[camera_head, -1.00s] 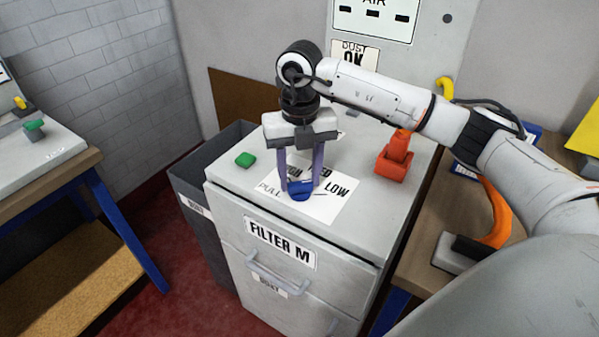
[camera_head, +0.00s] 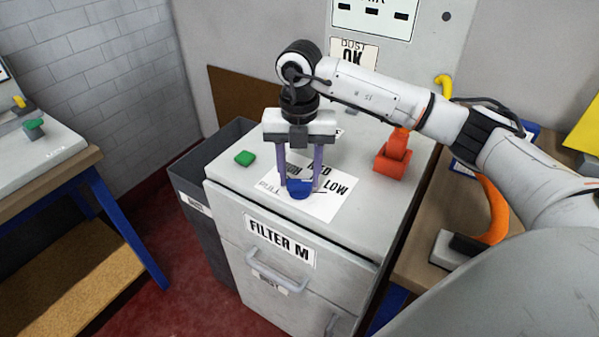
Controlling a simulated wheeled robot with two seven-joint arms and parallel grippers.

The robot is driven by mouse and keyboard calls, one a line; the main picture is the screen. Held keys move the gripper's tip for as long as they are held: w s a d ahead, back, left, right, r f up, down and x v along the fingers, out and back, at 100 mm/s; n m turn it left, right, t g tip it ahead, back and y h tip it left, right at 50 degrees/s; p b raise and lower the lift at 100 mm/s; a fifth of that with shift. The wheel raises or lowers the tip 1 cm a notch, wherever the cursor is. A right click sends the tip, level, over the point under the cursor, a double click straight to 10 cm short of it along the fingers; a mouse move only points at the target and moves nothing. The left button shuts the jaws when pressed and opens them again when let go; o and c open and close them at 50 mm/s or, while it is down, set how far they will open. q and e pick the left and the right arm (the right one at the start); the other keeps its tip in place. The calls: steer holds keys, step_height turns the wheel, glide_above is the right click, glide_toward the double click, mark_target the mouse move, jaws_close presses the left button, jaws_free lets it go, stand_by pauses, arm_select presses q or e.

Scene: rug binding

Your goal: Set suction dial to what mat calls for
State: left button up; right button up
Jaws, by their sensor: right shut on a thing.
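The blue suction dial (camera_head: 299,189) sits on a white label sheet (camera_head: 325,208) on top of the grey filter cabinet (camera_head: 240,183). The sheet carries the words MED and LOW and other lettering partly hidden by the gripper. My right gripper (camera_head: 299,186) points down with its purple fingers on either side of the dial, shut on it. The dial's pointer is too small to read. I see no mat that I can make out. My left gripper is not in view.
A green button (camera_head: 245,158) and a red-orange switch block (camera_head: 392,160) are on the cabinet top. A dark bin (camera_head: 190,185) stands left of the cabinet. An orange hose (camera_head: 497,212) lies on the right bench. A wooden bench (camera_head: 85,165) is at left.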

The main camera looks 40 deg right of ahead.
mark_target(300, 179)
steer(key=o, duration=1.1)
steer(key=shift+r, duration=0.1)
step_height(300, 179, up, 10)
steer(key=shift+r, duration=0.1)
